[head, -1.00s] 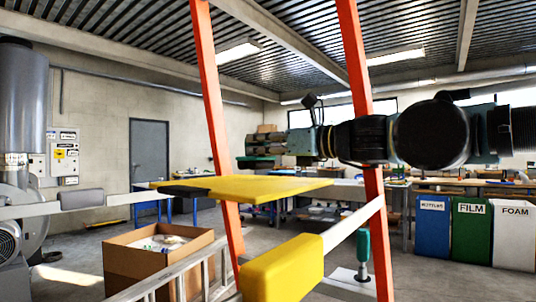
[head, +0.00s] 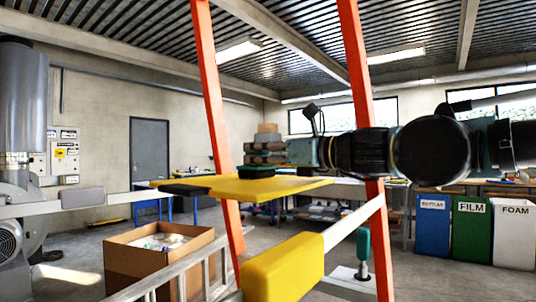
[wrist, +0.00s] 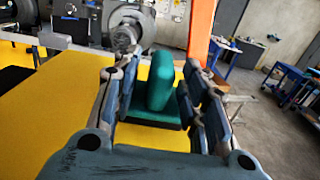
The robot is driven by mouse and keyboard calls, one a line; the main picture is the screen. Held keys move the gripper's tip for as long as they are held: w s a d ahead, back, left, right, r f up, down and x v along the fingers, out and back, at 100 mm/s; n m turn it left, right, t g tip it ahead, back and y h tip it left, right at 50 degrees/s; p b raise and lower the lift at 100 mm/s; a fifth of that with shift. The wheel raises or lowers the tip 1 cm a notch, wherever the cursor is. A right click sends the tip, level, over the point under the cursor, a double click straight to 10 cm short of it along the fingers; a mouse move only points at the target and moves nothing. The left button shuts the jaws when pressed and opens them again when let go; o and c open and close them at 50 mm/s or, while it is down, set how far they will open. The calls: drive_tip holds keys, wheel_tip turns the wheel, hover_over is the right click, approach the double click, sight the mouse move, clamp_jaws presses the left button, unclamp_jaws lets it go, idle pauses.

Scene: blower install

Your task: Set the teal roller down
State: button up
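The teal roller (wrist: 160,82) stands between my fingers in the wrist view, on a dark green base that rests on the yellow platform (wrist: 50,110). In the head view the base (head: 257,172) shows on top of the yellow platform (head: 290,187); the roller's upper part is mostly hidden by my fingers. My gripper (head: 264,152) is just above the base, level, reaching in from the right. Its fingers are spread, one on each side of the roller, with a visible gap on the left in the wrist view.
Orange uprights (head: 216,120) flank the platform. A yellow block (head: 283,268) is on the near rail. Another teal-handled thing (head: 363,248) stands on a white plate at lower right. An open cardboard box (head: 155,262) is at lower left. Bins (head: 470,225) stand right.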

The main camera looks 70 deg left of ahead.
drive_tip(key=shift+w+d+r, duration=0.1)
drive_tip(key=shift+r, duration=0.05)
drive_tip(key=v, duration=1.1)
drive_tip(key=shift+w+d, duration=0.25)
drive_tip(key=shift+d, duration=0.05)
